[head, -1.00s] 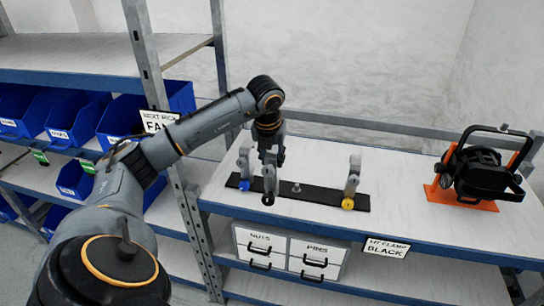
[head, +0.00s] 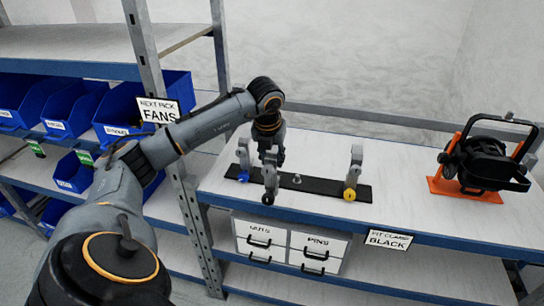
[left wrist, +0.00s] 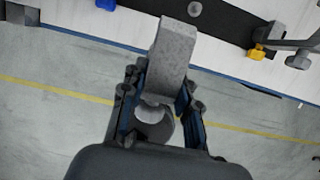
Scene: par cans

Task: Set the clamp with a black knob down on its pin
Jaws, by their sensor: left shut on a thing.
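The clamp with a black knob (head: 270,178) is grey and hangs upright in my left gripper (head: 268,152). Its black knob is at its lower end, by the front edge of the black rail (head: 328,189). The bare pin (head: 297,179) stands up from the rail, just right of the held clamp. In the left wrist view the clamp (left wrist: 172,52) sits between the two fingers (left wrist: 158,110), and the pin (left wrist: 195,8) is apart from it near the top edge. My right gripper is out of view.
A clamp with a blue knob (head: 243,160) stands left on the rail, close to my gripper. A clamp with a yellow knob (head: 354,173) stands at its right end. A black lamp on an orange stand (head: 475,193) is at the table's right. Shelving and a post (head: 160,100) are left.

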